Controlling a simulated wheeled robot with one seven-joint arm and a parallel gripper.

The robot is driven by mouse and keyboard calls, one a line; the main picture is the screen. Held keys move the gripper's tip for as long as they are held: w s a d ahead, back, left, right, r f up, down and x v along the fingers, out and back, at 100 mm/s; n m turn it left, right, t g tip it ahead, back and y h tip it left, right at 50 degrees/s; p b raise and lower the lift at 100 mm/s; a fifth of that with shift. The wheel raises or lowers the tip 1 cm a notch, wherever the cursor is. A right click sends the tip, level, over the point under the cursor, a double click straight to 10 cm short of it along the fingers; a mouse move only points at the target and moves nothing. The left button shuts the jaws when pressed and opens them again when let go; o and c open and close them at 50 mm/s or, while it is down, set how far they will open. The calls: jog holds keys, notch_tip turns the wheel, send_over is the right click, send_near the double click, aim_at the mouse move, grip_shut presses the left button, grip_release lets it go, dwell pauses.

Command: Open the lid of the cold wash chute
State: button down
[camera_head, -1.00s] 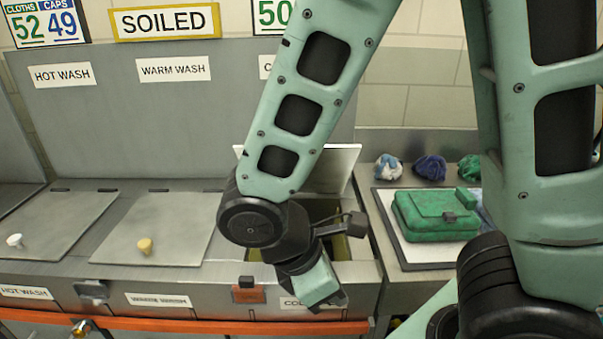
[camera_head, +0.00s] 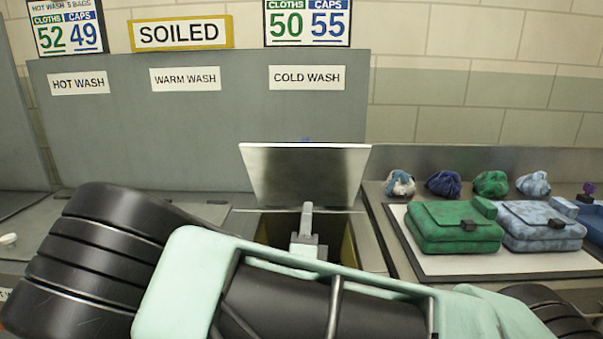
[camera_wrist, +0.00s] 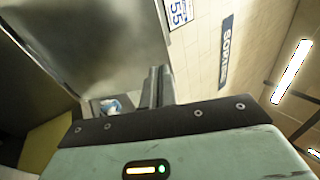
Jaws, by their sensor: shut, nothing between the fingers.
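The cold wash chute lid (camera_head: 300,178) is a metal plate raised on its back edge. It stands steeply tilted behind the dark chute opening (camera_head: 349,248), below the "COLD WASH" label (camera_head: 307,77). My gripper (camera_head: 307,208) points up from the opening in front of the lid, its fingers shut and empty. In the wrist view the lid (camera_wrist: 95,40) fills the upper left, beside the shut fingers (camera_wrist: 157,82). I cannot tell whether they touch it. My arm hides the front of the chute.
Right of the chute, a green bag (camera_head: 455,228) and a light blue bag (camera_head: 545,226) lie on a white mat (camera_head: 470,265). Several bundled cloths (camera_head: 443,184) sit behind them. A grey back panel (camera_head: 210,125) rises behind the chutes. My arm covers the hot and warm wash fronts.

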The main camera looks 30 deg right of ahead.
jog(key=a+n+t+y, duration=0.1)
jog(key=n+y, duration=0.1)
jog(key=p, duration=0.2)
send_near(302, 148)
jog(key=shift+t, duration=0.3)
jog(key=x, duration=0.7)
jog(key=shift+w+d+f, duration=0.1)
jog(key=shift+f, duration=0.15)
